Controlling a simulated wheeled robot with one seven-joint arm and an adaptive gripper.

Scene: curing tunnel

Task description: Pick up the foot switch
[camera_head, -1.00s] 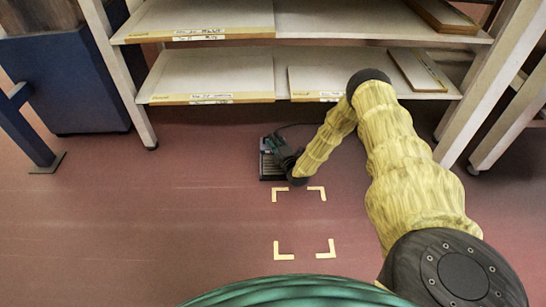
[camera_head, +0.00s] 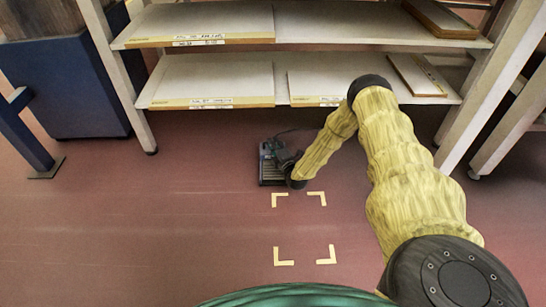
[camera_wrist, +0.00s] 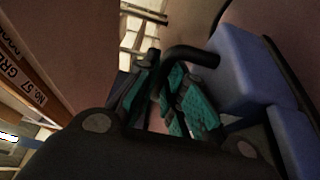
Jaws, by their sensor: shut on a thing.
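The foot switch (camera_head: 269,173) is a dark, ribbed unit on the reddish floor, just in front of the shelf rack. A dark cable runs from it toward the rack. My gripper (camera_head: 287,162) is at its right side, partly hidden by my wrist. In the wrist view, my gripper's teal finger pads (camera_wrist: 178,98) are closed around a black bent bar that belongs to the foot switch, beside a blue-grey body (camera_wrist: 235,75). The foot switch looks to be at floor level; I cannot tell whether it is clear of the floor.
A shelf rack (camera_head: 205,88) with labelled boards stands close behind, its legs at both sides. Yellow corner marks (camera_head: 283,257) outline a bare floor square in front. A blue bin (camera_head: 75,90) stands at the left. The floor at left and front is clear.

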